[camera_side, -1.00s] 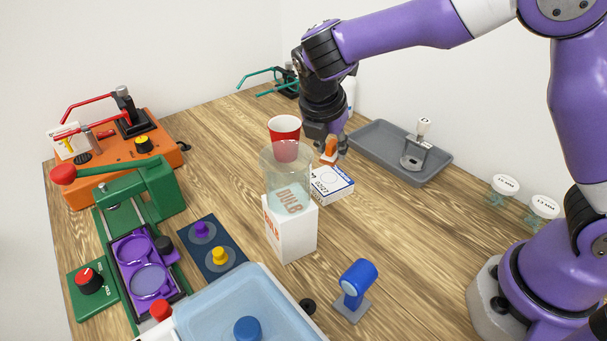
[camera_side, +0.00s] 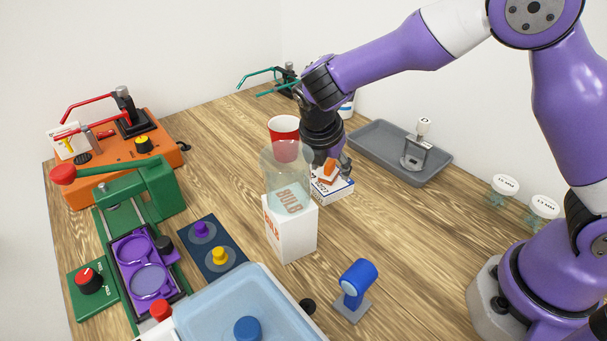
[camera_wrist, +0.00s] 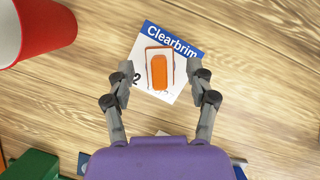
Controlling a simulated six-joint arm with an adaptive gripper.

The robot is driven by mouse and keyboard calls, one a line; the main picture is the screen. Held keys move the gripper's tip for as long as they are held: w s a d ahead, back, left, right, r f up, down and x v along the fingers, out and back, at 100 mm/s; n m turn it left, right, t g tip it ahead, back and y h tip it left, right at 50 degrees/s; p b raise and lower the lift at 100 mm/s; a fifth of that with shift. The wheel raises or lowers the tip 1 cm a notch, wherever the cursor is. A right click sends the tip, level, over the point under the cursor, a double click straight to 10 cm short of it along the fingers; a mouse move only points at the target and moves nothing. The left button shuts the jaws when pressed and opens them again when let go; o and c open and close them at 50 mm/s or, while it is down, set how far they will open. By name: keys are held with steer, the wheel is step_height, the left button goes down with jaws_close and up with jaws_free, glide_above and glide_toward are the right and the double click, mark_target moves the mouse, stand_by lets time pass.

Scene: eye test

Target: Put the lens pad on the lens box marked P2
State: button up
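The lens pad (camera_wrist: 160,74) is a small orange piece with a pale, orange-edged part behind it. In the wrist view it appears to lie on the middle of the white lens box (camera_wrist: 180,92), which has a blue "Clearbrim" band. A "2" shows at the box's left; the rest of that mark is hidden by a finger. My gripper (camera_wrist: 160,66) is open, one finger on each side of the pad, with gaps between. In the side view my gripper (camera_side: 329,170) is low over the box (camera_side: 337,196), with the pad (camera_side: 330,169) between its fingers.
A red cup (camera_side: 284,127) and a clear jar (camera_side: 285,170) on a white BULB box (camera_side: 291,232) stand close left of the gripper. A grey tray (camera_side: 372,140) lies to the right. A blue stamp-like tool (camera_side: 357,279) stands in front, with bare wood around it.

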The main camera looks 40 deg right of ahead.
steer(key=shift+r, duration=0.1)
steer(key=v, duration=1.2)
steer(key=s+d+r+m+t+y, duration=0.2)
steer(key=s+d+r+m, duration=0.25)
steer(key=d+m, duration=0.35)
steer(key=s+f+m+t+y, duration=0.1)
steer(key=s+f+m+y, duration=0.1)
steer(key=s+m, duration=0.8)
steer(key=m, duration=0.4)
steer(key=shift+m+t, duration=0.3)
steer(key=shift+t, duration=0.1)
